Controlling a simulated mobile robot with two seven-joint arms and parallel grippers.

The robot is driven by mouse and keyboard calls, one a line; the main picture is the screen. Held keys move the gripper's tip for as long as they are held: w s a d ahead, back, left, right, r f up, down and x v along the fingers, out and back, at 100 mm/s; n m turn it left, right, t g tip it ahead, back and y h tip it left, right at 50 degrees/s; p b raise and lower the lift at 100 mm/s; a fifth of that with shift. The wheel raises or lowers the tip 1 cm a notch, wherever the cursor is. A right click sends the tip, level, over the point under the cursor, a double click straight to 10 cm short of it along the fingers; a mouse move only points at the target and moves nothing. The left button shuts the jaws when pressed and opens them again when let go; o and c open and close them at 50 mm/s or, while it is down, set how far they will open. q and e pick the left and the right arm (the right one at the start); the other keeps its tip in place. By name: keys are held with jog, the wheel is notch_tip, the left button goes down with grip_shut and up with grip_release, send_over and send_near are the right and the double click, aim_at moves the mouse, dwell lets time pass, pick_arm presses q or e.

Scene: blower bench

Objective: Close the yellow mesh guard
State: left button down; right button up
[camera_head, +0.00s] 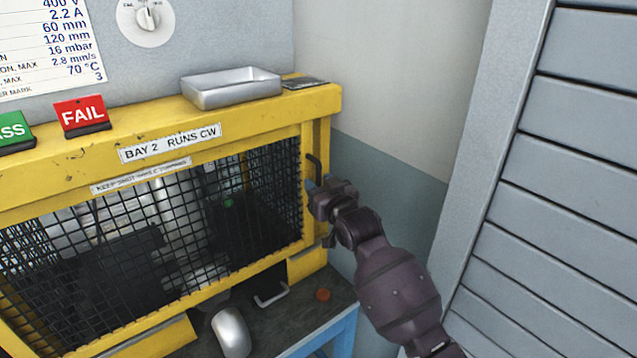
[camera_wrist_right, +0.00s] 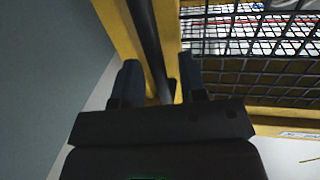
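The yellow mesh guard (camera_head: 302,190) has a yellow frame with black wire mesh and covers the front of the yellow bench housing. Its black bar handle (camera_head: 314,165) is upright near the guard's right edge. I cannot tell whether the guard sits fully flush. My right gripper (camera_head: 318,186) is at the handle, coming from the right. In the right wrist view my gripper (camera_wrist_right: 158,78) has its two fingers apart, with the black handle (camera_wrist_right: 147,35) running between them. Gaps show beside the bar, so it does not look clamped. My left gripper is not in view.
A metal tray (camera_head: 232,88) sits on the yellow top ledge, with a red FAIL sign (camera_head: 82,113) and a green PASS sign (camera_head: 14,132) to its left. A grey slatted panel (camera_head: 570,190) stands at the right.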

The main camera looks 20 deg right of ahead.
jog(key=shift+w, duration=0.3)
grip_shut()
jog(key=shift+a, duration=0.2)
